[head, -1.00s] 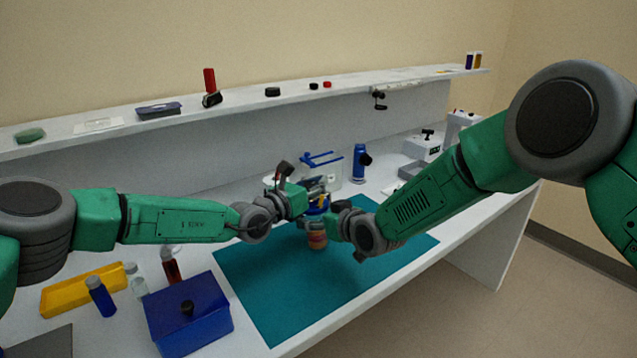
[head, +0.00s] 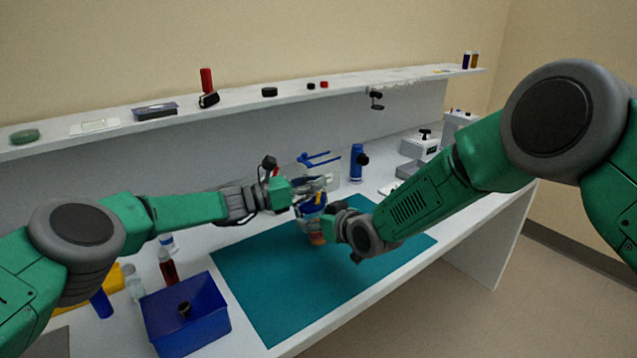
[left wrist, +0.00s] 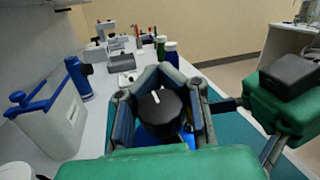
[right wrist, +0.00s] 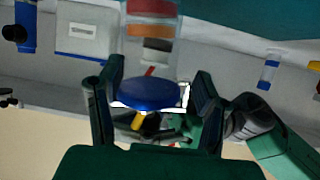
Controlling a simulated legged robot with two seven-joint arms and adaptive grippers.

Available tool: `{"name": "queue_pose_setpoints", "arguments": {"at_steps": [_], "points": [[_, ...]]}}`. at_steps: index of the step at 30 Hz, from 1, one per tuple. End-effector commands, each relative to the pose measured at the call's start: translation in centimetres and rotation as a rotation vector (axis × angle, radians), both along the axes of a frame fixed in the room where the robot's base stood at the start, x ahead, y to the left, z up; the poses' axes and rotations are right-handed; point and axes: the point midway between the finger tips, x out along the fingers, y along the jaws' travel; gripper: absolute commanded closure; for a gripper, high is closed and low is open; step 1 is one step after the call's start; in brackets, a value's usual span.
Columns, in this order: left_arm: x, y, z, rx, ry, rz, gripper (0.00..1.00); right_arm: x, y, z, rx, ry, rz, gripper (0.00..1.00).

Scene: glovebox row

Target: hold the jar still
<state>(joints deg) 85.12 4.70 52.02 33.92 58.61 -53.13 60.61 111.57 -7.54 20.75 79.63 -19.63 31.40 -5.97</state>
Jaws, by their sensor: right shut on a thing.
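The jar (head: 317,239) stands on the teal mat (head: 270,290), with coloured bands in its clear body and a blue top. It shows upside down in the right wrist view (right wrist: 150,48), its blue top (right wrist: 150,95) between my right fingers. My right gripper (head: 332,222) is shut on the jar from the right. My left gripper (head: 318,185) is just above the blue top. In the left wrist view its fingers arch around a dark round piece (left wrist: 160,110), with blue showing below. I cannot tell whether they touch it.
A blue box (head: 205,300) with a black knob stands at the front left, beside small bottles (head: 167,268). A blue bottle (head: 357,160) and a white container with a blue handle (head: 322,160) stand behind the jar. The mat's front is clear.

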Motion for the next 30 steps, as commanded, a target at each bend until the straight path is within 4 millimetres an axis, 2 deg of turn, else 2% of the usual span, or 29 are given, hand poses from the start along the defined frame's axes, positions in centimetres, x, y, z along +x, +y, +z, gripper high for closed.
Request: {"name": "queue_pose_setpoints", "arguments": {"at_steps": [1,17,18,20,21,26,28,29,30], "points": [[-0.25,-0.08,-0.39,0.003,0.003,-0.015,1.00,0.58,-0.75,0.29,0.004,-0.005,-0.017,0.83],[-0.68,-0.39,-0.81,0.005,0.011,-0.042,1.00,0.90,-0.91,0.63,0.007,-0.012,-0.022,0.83],[-0.70,-0.41,-0.85,0.005,0.010,-0.043,0.85,0.91,-0.91,0.65,0.008,-0.013,-0.022,0.83],[-0.71,-0.42,-0.87,0.005,0.011,-0.043,0.64,0.91,-0.88,0.69,0.009,-0.014,-0.022,0.83],[-0.70,-0.42,-0.86,0.006,0.011,-0.042,0.60,0.88,-0.81,0.71,0.008,-0.014,-0.020,0.85],[-0.63,-0.40,-0.62,0.004,0.007,-0.040,0.60,0.63,-0.53,0.67,0.006,-0.013,-0.014,0.86],[-0.60,-0.38,-0.51,0.003,0.006,-0.039,0.60,0.54,-0.45,0.65,0.006,-0.013,-0.012,0.91],[-0.59,-0.39,-0.47,0.004,0.005,-0.038,0.60,0.51,-0.42,0.64,0.006,-0.012,-0.011,1.00],[-0.60,-0.40,-0.43,0.004,0.005,-0.038,0.60,0.48,-0.38,0.64,0.005,-0.012,-0.011,1.00]]}}
